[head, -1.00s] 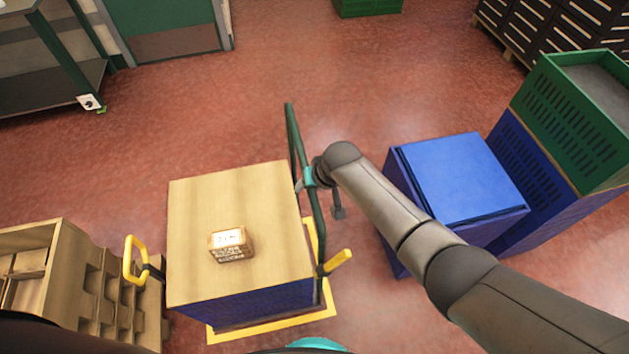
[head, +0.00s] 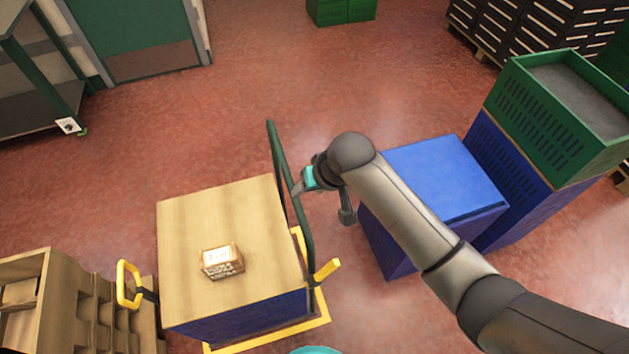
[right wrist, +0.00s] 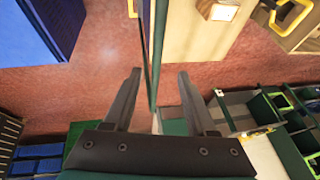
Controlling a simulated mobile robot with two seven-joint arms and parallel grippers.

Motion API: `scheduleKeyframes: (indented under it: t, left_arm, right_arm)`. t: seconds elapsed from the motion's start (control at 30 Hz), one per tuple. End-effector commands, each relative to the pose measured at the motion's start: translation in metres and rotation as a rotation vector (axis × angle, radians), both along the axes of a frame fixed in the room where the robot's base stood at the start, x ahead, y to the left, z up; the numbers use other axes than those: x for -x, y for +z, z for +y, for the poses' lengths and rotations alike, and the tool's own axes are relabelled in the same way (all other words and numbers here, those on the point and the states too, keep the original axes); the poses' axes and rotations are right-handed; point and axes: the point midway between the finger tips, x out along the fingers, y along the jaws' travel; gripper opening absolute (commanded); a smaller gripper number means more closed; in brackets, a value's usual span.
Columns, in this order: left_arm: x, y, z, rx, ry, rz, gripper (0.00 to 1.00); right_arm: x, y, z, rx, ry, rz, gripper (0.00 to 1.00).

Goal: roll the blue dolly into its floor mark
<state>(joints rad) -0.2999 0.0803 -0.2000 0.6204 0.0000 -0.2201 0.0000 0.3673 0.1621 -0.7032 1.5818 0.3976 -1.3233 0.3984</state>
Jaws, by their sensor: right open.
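The blue dolly (head: 245,318) is a blue box with a pale wooden top (head: 185,235) and a tall green handle bar (head: 279,155) along its right side. It stands at lower left in the head view, over a yellow floor mark (head: 318,322) whose outline shows along its right and front edges; its far and left edges are hidden. My right gripper (head: 298,189) is open beside the handle bar. In the right wrist view the bar (right wrist: 155,50) appears between the two spread fingers, apart from both. My left gripper is not in view.
A small carton (head: 222,262) sits on the dolly's top. Another blue box (head: 440,180) and a green crate (head: 540,115) on a blue crate stand at right. A wooden rack (head: 65,300) is close on the dolly's left. Floor beyond the dolly is clear.

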Motion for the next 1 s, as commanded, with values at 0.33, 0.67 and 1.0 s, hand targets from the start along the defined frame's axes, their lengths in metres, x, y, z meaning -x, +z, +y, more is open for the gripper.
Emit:
scheduleKeyframes:
  t: [0.33, 0.67, 1.0]
  left_arm:
    - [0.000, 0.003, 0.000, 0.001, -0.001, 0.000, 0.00]
    - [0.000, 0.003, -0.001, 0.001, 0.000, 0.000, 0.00]
    - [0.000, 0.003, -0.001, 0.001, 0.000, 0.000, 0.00]
  right_arm:
    - [0.009, 0.026, -0.009, 0.000, -0.001, 0.000, 0.57]
    - [0.009, 0.027, -0.009, 0.000, -0.001, 0.001, 0.57]
    - [0.014, 0.026, -0.009, -0.005, 0.000, 0.003, 0.57]
